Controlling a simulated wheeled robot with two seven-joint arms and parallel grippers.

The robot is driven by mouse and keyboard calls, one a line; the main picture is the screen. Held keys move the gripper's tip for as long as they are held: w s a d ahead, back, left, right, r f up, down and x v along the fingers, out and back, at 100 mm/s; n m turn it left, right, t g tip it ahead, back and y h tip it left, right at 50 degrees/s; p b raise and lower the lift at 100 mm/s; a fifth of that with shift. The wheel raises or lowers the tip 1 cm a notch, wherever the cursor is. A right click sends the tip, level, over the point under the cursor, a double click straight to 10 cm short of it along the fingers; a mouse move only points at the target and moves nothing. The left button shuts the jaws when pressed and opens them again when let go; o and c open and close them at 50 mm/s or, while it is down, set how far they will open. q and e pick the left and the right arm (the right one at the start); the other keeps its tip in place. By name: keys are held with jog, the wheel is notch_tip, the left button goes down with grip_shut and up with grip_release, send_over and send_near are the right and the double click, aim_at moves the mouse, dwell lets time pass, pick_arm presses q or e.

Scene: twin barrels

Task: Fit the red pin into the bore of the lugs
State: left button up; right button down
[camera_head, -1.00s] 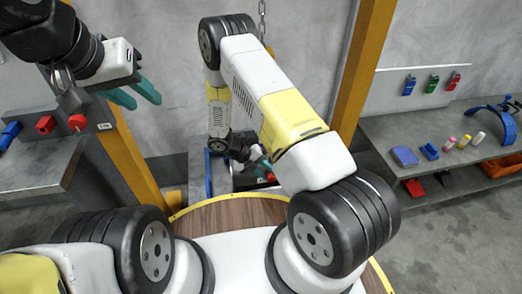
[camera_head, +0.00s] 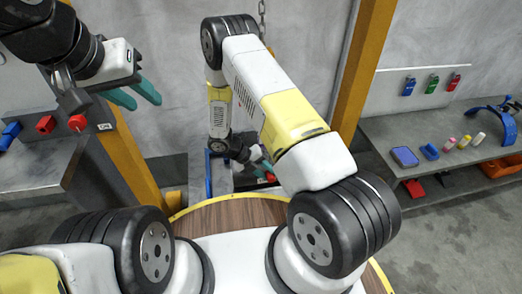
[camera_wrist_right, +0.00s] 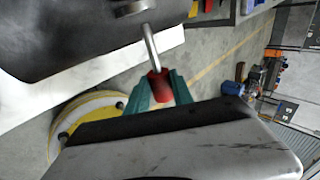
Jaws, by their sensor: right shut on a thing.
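The red pin has a red grip (camera_wrist_right: 159,86) and a grey metal shaft (camera_wrist_right: 151,45). In the right wrist view my right gripper (camera_wrist_right: 160,83) is shut on the red grip with its green fingers. The shaft points away from the fingers and its far end reaches a grey rounded metal part (camera_wrist_right: 130,8) at the top edge, perhaps a lug. I cannot tell whether the shaft is inside a bore. In the head view my right gripper (camera_head: 264,166) is small and partly hidden by my arm. My left gripper (camera_head: 145,103) is open and empty, high at the left.
A left bench (camera_head: 35,175) holds red and blue pieces. A right shelf (camera_head: 390,140) bears blue, pink and yellow pieces. Yellow posts (camera_head: 360,70) flank the work area. A chain (camera_head: 262,20) hangs behind my right arm. Open floor (camera_head: 430,240) lies at right.

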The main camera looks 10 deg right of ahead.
jog(key=shift+w, duration=1.55)
jog(key=shift+w, duration=0.35)
jog(key=shift+w+a, duration=0.1)
jog(key=shift+w, duration=1.65)
jog(key=c, duration=1)
grip_release()
jog(key=shift+c, duration=0.2)
jog(key=v, duration=0.8)
